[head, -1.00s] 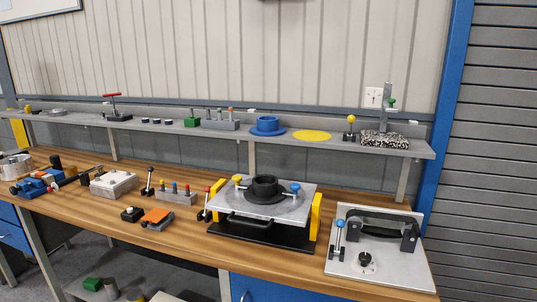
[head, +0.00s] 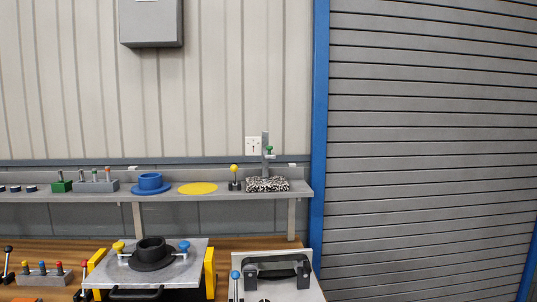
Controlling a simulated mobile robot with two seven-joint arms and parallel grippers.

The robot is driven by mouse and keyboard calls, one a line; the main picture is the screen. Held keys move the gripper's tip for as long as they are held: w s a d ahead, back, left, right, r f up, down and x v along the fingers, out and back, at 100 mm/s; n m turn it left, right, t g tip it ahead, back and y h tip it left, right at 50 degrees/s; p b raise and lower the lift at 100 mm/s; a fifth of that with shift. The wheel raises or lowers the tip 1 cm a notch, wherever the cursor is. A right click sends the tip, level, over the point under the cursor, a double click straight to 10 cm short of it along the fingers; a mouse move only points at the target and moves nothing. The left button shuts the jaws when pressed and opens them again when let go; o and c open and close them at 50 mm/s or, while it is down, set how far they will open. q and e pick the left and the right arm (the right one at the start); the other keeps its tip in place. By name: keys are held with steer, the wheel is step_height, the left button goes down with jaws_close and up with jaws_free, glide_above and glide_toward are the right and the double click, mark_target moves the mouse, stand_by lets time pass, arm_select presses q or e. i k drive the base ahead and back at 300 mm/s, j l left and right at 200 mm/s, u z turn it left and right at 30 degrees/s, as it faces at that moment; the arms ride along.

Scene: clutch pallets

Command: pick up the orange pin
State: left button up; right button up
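A grey block (head: 98,186) stands on the shelf at the left and holds several small upright pins. The pin at its right end has an orange top (head: 108,169) and looks like the orange pin, though it is very small here. Neither of my grippers is in view.
Below, a clamp fixture (head: 190,262) and a grey pin rack (head: 43,278) stand on the wooden bench.

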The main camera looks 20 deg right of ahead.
mark_target(107, 169)
steer(key=i+j, duration=0.45)
steer(key=i, duration=0.15)
steer(key=i+j+z, duration=0.1)
steer(key=i+j, duration=0.4)
steer(key=i, duration=0.05)
